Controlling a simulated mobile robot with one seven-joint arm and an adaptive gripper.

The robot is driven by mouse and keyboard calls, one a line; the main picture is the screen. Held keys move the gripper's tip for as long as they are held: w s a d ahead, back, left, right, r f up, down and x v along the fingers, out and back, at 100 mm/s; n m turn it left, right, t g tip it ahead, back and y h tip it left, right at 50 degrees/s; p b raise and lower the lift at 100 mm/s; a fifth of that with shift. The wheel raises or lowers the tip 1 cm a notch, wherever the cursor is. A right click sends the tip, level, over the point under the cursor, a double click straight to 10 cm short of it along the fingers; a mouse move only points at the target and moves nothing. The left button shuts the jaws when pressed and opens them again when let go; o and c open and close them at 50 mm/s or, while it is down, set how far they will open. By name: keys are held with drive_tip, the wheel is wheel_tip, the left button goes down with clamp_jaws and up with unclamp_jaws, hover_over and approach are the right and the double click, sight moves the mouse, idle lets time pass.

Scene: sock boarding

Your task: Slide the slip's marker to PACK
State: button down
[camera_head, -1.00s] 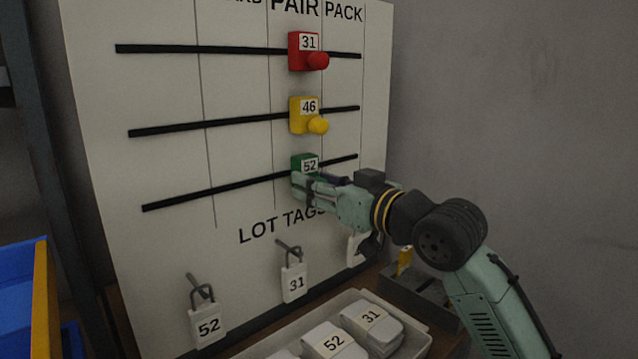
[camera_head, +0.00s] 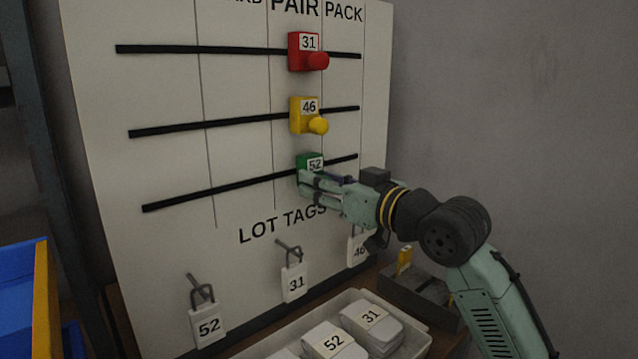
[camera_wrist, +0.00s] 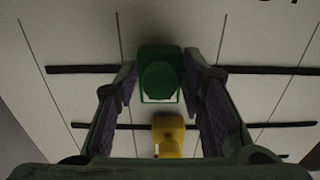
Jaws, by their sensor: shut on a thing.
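The board (camera_head: 165,95) has three black rails and columns headed PAIR and PACK. The green marker 52 (camera_head: 311,162) sits on the lowest rail, in the PAIR column and close to the line before PACK. My gripper (camera_head: 308,184) is shut on its knob. In the wrist view the green marker (camera_wrist: 160,82) stands between both fingers of my gripper (camera_wrist: 158,85). The red marker 31 (camera_head: 303,52) and the yellow marker 46 (camera_head: 303,116) are on the upper and middle rails in the PAIR column. The yellow marker also shows in the wrist view (camera_wrist: 168,135).
Lot tags 52 (camera_head: 208,326), 31 (camera_head: 294,283) and a partly hidden one (camera_head: 357,250) hang on hooks below the rails. A tray (camera_head: 420,340) holds banded bundles. A blue bin (camera_head: 22,295) stands at left. The lowest rail is clear to its right end.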

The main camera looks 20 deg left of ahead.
drive_tip(key=w+d, duration=0.1)
drive_tip(key=w, duration=0.1)
drive_tip(key=w+d+p, duration=0.1)
drive_tip(key=w+d, duration=0.1)
drive_tip(key=w, duration=0.1)
drive_tip(key=w+d, duration=0.2)
drive_tip(key=w, duration=0.1)
drive_tip(key=shift+d, duration=0.2)
drive_tip(key=shift+w+d+r, duration=0.1)
drive_tip(key=shift+w+d, duration=0.1)
drive_tip(key=shift+w, duration=0.05)
drive_tip(key=c, duration=1.4)
unclamp_jaws()
drive_tip(key=shift+w, duration=0.1)
drive_tip(key=shift+d, duration=0.1)
drive_tip(key=v, duration=1.1)
drive_tip(key=shift+s+d, duration=0.25)
drive_tip(key=shift+s, duration=0.1)
drive_tip(key=shift+d, duration=0.1)
